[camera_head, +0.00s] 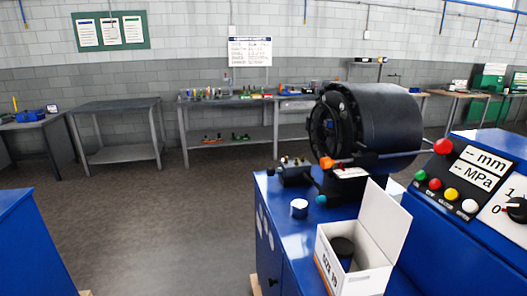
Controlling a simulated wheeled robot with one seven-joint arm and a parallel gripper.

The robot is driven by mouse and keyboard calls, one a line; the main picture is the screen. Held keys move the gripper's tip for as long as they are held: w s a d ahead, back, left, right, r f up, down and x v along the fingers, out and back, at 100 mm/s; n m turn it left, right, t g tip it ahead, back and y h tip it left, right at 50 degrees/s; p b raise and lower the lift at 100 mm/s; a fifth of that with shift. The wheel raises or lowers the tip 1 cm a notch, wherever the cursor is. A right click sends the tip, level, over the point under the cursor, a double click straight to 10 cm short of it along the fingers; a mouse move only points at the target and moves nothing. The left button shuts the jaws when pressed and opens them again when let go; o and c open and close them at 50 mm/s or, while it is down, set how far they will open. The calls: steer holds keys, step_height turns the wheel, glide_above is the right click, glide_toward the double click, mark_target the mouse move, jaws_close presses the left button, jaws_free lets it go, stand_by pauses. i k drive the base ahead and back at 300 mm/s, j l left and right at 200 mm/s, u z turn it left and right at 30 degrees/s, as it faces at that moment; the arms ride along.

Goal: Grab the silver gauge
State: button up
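No thing is clearly readable as the silver gauge. A small short cylinder (299,209) with a pale silvery top stands upright on the blue machine top, left of the open white box; it may be the gauge. A small dark block (293,173) with light metallic knobs on it sits farther back, beside the black crimper head; these parts are too small to identify. My gripper is not in view.
The large black crimper drum (370,125) stands on the blue cabinet (285,240). An open white box (352,250) holds a dark cylinder. A control panel (470,180) is at right. Workbenches (118,106) line the back wall. Grey floor (150,215) is clear at left.

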mark_target(299, 209)
steer(key=i+j, duration=0.1)
steer(key=j, duration=0.95)
steer(key=i+j, duration=0.25)
steer(key=i+j+z, duration=0.1)
steer(key=i+j, duration=0.15)
steer(key=j, duration=0.15)
steer(key=i+j+z, duration=0.1)
steer(key=i+j, duration=0.35)
steer(key=j, duration=0.3)
steer(key=i+j+z, duration=0.1)
steer(key=i+j, duration=0.8)
steer(key=i+l+z, duration=0.05)
steer(key=i, duration=0.05)
